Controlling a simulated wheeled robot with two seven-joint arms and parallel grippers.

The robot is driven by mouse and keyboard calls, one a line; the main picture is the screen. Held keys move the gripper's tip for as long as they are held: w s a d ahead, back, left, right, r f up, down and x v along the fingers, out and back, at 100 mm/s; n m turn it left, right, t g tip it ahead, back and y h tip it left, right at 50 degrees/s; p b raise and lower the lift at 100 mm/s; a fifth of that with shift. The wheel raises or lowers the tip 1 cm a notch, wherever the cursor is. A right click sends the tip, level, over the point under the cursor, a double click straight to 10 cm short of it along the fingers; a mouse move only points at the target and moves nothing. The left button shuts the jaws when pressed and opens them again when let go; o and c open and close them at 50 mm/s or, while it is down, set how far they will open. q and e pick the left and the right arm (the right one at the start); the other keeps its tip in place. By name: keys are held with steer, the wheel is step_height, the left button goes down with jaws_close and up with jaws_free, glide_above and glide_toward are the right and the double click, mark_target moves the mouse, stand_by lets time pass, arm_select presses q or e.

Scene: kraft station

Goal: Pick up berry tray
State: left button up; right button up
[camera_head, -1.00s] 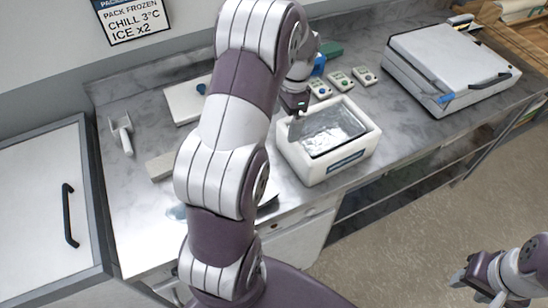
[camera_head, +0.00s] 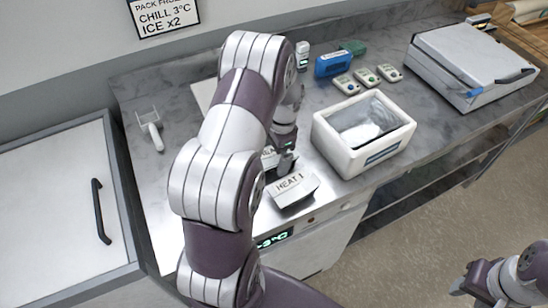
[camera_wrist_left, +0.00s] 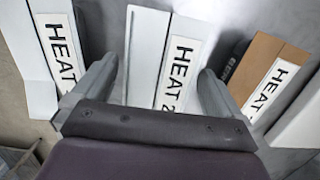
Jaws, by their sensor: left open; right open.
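No tray is marked as berry in any view, so I cannot tell which thing is the berry tray. In the head view a pale piece labelled HEAT 1 (camera_head: 292,190) lies on the steel counter, with another labelled piece partly hidden behind my left gripper (camera_head: 286,160). In the left wrist view my left gripper (camera_wrist_left: 157,90) is open and empty, its fingers to either side of a white piece labelled HEAT 2 (camera_wrist_left: 147,50). I cannot tell whether they touch it. My right gripper (camera_head: 468,284) is open, off the counter at the lower right.
A white foam box (camera_head: 336,150) with a clear liner and a white lump inside stands right of the left gripper. In the wrist view a white HEAT piece (camera_wrist_left: 38,60) and a brown HEAT piece (camera_wrist_left: 262,70) flank the middle one. A closed white case (camera_head: 470,62) stands farther right.

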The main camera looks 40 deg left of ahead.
arm_select(q)
steer(key=shift+w+d, duration=0.1)
steer(key=c, duration=1.1)
steer(key=shift+r, duration=0.1)
